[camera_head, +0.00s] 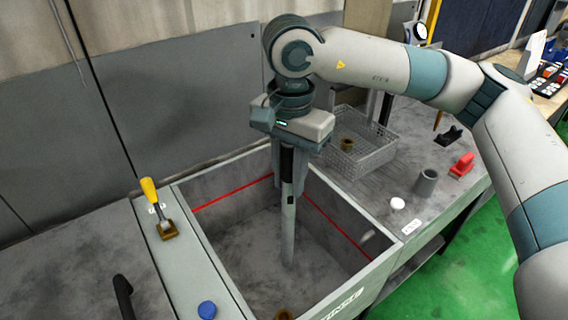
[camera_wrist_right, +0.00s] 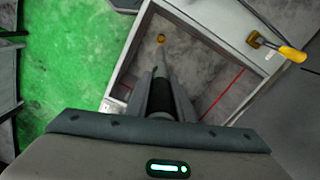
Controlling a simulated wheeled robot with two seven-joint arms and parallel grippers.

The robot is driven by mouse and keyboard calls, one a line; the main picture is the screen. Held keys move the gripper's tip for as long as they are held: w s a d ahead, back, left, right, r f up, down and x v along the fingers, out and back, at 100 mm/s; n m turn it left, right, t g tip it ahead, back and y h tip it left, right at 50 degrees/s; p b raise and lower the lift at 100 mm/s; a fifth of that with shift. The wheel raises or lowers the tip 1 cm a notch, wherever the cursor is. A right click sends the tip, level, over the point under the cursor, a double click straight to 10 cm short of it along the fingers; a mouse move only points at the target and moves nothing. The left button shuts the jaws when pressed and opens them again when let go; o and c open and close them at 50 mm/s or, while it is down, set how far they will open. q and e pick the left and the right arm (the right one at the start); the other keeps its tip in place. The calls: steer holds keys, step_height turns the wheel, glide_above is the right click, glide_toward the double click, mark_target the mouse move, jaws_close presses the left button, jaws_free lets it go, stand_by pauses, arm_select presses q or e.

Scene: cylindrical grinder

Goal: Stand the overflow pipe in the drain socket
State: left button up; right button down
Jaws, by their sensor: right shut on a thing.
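The grey overflow pipe (camera_head: 288,225) hangs nearly upright inside the open tank. My right gripper (camera_head: 287,165) is shut on its upper part. In the right wrist view the pipe (camera_wrist_right: 158,73) points away from the gripper into the tank. The drain socket (camera_head: 284,314) is a small brass ring on the tank floor, partly cut off by the bottom edge of the head view. It also shows in the right wrist view (camera_wrist_right: 161,38), beyond the pipe's lower end and apart from it in the picture. My left gripper is not in view.
The tank's walls (camera_head: 222,262) surround the pipe, with a red line inside. A yellow-handled lever (camera_head: 150,192) and a blue cap (camera_head: 207,309) are on the left rim. A wire basket (camera_head: 365,158), grey cup (camera_head: 427,182) and red object (camera_head: 463,165) stand right.

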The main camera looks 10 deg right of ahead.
steer(key=shift+s+a+r+m, duration=0.15)
steer(key=shift+a+r+m, duration=0.4)
steer(key=shift+r, duration=0.2)
steer(key=shift+d+f, duration=0.1)
steer(key=shift+f, duration=0.05)
steer(key=b, duration=0.1)
glide_above(284, 265)
steer(key=shift+f, duration=2.65)
steer(key=shift+w+d+f+b, duration=0.15)
steer(key=shift+f+b, duration=1)
steer(key=shift+f, duration=5.05)
steer(key=shift+w+a+f+b, duration=0.15)
steer(key=shift+f+b, duration=1)
steer(key=shift+f, duration=5)
step_height(284, 265, down, 5)
steer(key=b, duration=0.6)
steer(key=shift+d+f, duration=0.1)
steer(key=shift+b, duration=0.6)
steer(key=shift+d+f, duration=0.1)
steer(key=shift+d+f, duration=0.1)
